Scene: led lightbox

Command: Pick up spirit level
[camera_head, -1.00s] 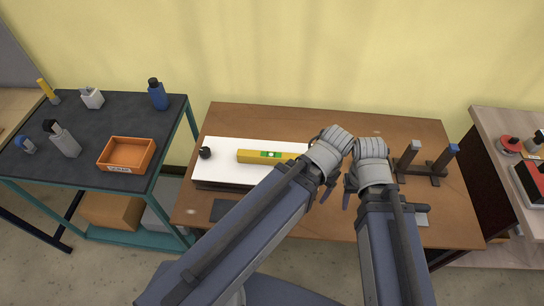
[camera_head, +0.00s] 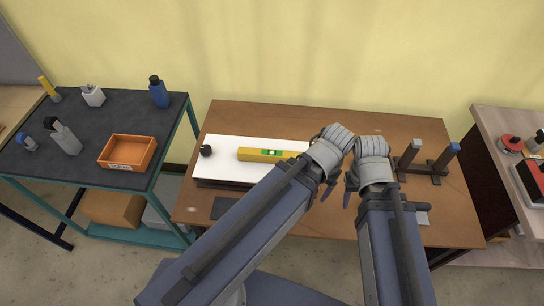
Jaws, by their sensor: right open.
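The yellow spirit level (camera_head: 252,154) with a green vial window lies on the white lightbox panel (camera_head: 222,166) on the wooden table. Its right end is hidden behind my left arm. My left gripper (camera_head: 327,189) is above the table just right of the panel; its fingers are mostly hidden by the wrist, so its opening does not show. My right gripper (camera_head: 352,187) is close beside it on the right, pointing down, open, with nothing seen in it. Neither gripper is seen touching the level.
A black knob (camera_head: 206,151) sits at the panel's left end. A dark stand with two uprights (camera_head: 424,168) is right of my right gripper. A dark flat pad (camera_head: 226,209) lies at the table's front left. An orange tray (camera_head: 128,151) and bottles are on the left cart.

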